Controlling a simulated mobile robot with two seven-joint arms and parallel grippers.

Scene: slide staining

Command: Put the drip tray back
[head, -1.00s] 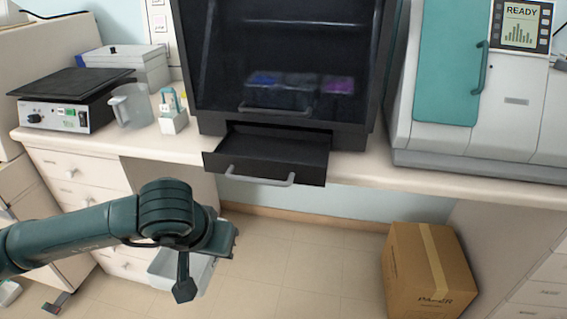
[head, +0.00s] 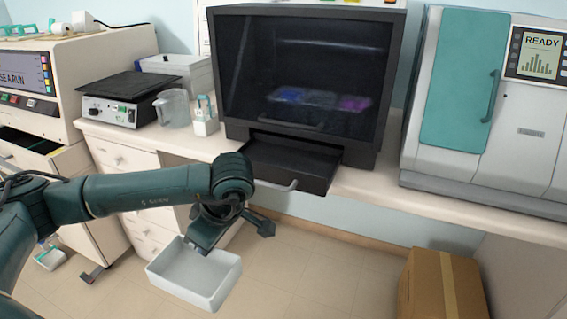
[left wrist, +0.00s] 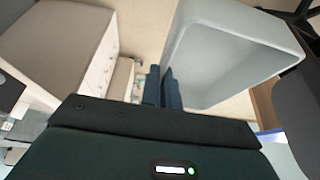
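The drip tray, a pale grey open box (head: 165,277), hangs level below my left gripper (head: 203,246) in the head view, over the floor in front of the bench. In the left wrist view the tray (left wrist: 190,75) fills the upper right, and my left fingers (left wrist: 163,88) are close together on its near wall. The tray looks empty. A black drawer (head: 290,165) with a grey handle stands pulled out below the dark-windowed cabinet (head: 232,90), to the right of and above the tray. My right gripper is not in view.
A cardboard box (head: 430,285) stands on the floor at the right. A jug (head: 173,108) and a small white holder (head: 205,122) stand on the bench left of the cabinet. A white machine with a teal door (head: 455,85) stands to the right. The floor between is clear.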

